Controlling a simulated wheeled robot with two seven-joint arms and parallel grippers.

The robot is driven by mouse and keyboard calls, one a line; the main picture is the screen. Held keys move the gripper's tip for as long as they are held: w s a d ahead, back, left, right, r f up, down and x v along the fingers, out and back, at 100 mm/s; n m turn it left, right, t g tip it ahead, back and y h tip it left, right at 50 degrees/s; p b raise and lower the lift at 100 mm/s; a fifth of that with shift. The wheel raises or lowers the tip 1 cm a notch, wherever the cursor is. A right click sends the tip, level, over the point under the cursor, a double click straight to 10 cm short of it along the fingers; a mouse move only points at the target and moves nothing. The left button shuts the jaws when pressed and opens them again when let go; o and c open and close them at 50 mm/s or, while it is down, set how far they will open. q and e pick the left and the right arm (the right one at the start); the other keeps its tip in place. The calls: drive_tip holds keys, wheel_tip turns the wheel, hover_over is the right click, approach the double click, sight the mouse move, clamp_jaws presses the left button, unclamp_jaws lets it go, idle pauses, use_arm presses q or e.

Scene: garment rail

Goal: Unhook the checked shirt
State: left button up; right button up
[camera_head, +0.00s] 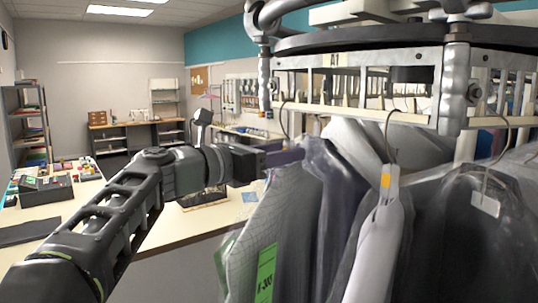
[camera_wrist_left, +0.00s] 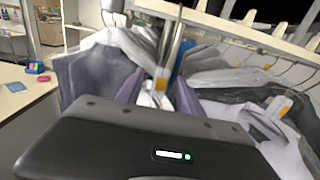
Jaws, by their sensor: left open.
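The checked shirt (camera_head: 252,235), pale grey with a fine grid and a green tag, hangs at the left end of the rail (camera_head: 355,62). Dark garments in clear covers hang close beside it. My left gripper (camera_head: 285,157) is open at the shirt's upper part, just below the rail. The head view does not show whether the fingers touch the cloth or hook. In the left wrist view the dark gripper body fills the bottom, with purple and grey garments (camera_wrist_left: 85,75) beyond it. My right gripper is in neither view.
A white garment with an orange tag (camera_head: 380,240) and a dark covered garment (camera_head: 465,230) hang to the right, tightly packed. A pale table (camera_head: 205,222) stands behind my left arm. Shelves (camera_head: 28,120) stand at the far left.

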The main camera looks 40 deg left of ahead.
use_arm(q)
drive_tip(key=shift+x, duration=1.1)
clamp_jaws()
drive_tip(key=shift+r, duration=0.15)
idle(0.8)
drive_tip(key=shift+r, duration=1.65)
drive_tip(key=b+v, duration=0.1)
drive_tip(key=v, duration=0.6)
